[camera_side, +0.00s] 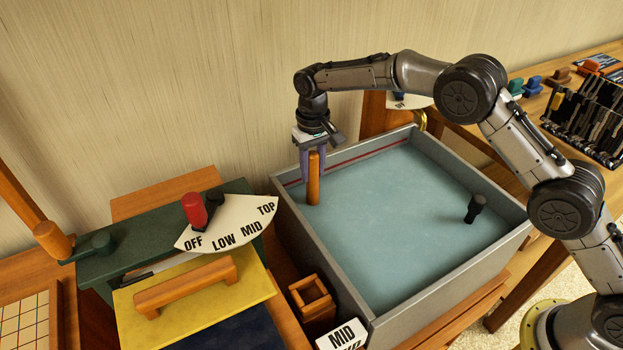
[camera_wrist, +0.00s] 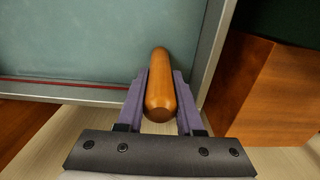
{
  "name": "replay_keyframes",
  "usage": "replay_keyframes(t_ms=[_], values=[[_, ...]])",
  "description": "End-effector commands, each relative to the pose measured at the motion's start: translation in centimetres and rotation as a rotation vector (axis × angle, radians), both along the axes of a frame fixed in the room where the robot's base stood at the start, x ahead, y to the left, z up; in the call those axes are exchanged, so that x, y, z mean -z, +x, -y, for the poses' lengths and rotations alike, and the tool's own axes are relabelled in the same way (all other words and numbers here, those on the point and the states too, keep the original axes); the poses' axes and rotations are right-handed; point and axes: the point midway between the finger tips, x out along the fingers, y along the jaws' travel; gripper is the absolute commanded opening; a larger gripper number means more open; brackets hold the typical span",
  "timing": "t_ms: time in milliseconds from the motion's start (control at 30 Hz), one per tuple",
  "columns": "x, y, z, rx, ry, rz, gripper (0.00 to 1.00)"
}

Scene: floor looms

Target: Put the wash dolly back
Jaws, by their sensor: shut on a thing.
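The wash dolly appears to be the orange-brown wooden rod (camera_side: 314,185), held roughly upright inside the grey basin (camera_side: 420,290) near its far left corner. My gripper (camera_side: 311,165) is shut on the rod, with purple fingers on either side of it. In the wrist view the rounded rod (camera_wrist: 160,85) lies between both fingers. Its lower end is against or just above the blue-green basin surface; I cannot tell which. A small square wooden holder (camera_side: 311,296), open at the top, stands outside the basin at its near left side.
A black peg (camera_side: 475,207) stands in the basin at right. A red-knobbed lever (camera_side: 194,210) and a dial plate marked OFF, LOW, MID, TOP (camera_side: 230,232) are left of the basin. A yellow board with a wooden handle (camera_side: 187,286) lies in front of them. The basin's middle is clear.

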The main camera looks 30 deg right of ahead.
Motion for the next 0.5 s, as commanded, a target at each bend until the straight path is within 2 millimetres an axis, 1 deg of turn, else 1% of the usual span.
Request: replay_keyframes(t_ms=[67,200,300,500], values=[[0.4,0.4,-0.1,0.0,0.001,0.002,0.0],[2.4,0.4,-0.1,0.0,0.0,-0.001,0.0],[3.3,0.4,-0.1,0.0,0.001,0.003,0.0],[3.3,0.5,-0.2,0.0,0.001,0.004,0.0]])
